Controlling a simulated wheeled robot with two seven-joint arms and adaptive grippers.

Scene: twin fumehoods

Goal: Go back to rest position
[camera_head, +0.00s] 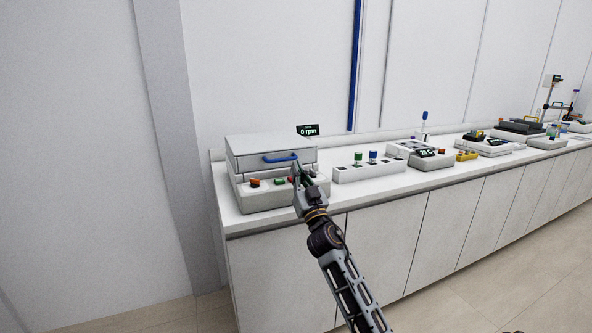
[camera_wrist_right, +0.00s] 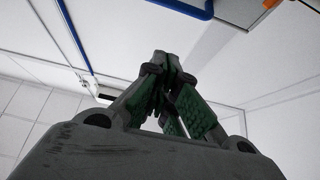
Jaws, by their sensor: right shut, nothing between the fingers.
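My right gripper (camera_head: 299,170) is in front of the centrifuge-like box (camera_head: 244,163) at the left end of the bench. The gripper is shut with nothing between its fingers. In the right wrist view its fingertips (camera_wrist_right: 160,62) meet, with green pads on the fingers. The box has a closed grey lid with a blue handle (camera_head: 280,158), an orange knob (camera_head: 254,183) and small buttons on its front. The gripper covers part of the box's front right. I cannot tell whether it touches the box. My left gripper is in neither view.
A display reading 0 rpm (camera_head: 307,131) shows above the box. A white rack (camera_head: 368,171) with green and blue capped tubes stands to its right. More devices line the long bench (camera_head: 285,220). The floor (camera_head: 480,300) in front looks clear.

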